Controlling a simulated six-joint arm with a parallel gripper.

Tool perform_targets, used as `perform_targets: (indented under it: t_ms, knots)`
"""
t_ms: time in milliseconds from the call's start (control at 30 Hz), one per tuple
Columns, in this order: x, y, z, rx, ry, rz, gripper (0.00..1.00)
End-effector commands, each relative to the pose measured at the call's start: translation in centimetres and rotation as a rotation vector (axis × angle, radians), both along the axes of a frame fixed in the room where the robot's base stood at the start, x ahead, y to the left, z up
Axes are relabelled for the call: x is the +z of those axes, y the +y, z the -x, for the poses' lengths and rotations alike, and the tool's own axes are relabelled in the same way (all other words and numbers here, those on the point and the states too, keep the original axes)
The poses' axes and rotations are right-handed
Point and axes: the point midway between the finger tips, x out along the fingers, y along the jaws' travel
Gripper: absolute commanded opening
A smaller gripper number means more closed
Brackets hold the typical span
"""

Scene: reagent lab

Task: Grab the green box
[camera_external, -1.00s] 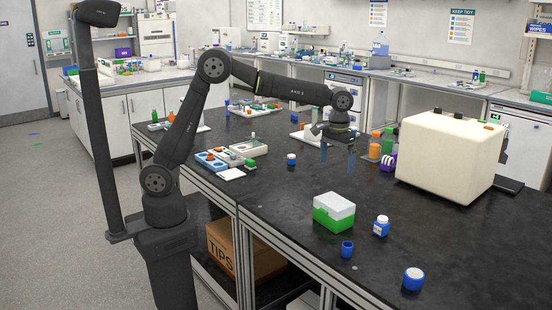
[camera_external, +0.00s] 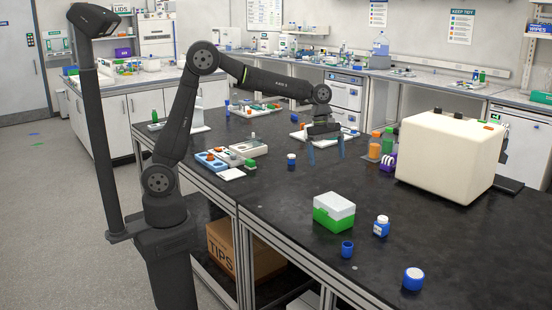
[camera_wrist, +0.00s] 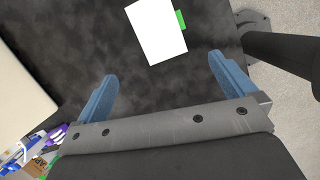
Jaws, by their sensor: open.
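The green box (camera_external: 333,219) with a white lid (camera_external: 335,205) stands upright on the black bench in the external view. In the wrist view its white lid (camera_wrist: 157,32) shows at the top, with a strip of green (camera_wrist: 181,20) on its right side. My gripper (camera_external: 325,158) hangs above the bench, behind and apart from the box. In the wrist view the two blue fingers of my gripper (camera_wrist: 166,83) are spread wide with nothing between them; the box lies beyond their tips, roughly in line with the gap.
A blue-labelled bottle (camera_external: 381,226), a blue cup (camera_external: 347,249) and a blue jar with a white lid (camera_external: 413,278) stand near the box. A large cream machine (camera_external: 448,155) is at the right, beside orange bottles (camera_external: 375,146). Blue and white trays (camera_external: 218,160) lie at the left.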

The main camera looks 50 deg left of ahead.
Motion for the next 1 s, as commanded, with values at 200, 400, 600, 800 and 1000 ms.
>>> perform_targets:
  t_ms: [200,400,600,800,1000]
  knots:
    - [-0.3,0.4,0.0,0.143,0.038,0.024,1.0]
    - [-3.7,-0.7,0.2,0.145,0.042,0.023,1.0]
    - [-7.9,-2.0,0.3,0.143,0.042,0.022,1.0]
    - [-10.9,-2.9,0.3,0.143,0.04,0.023,1.0]
    - [-11.8,-3.3,0.4,0.144,0.038,0.024,1.0]
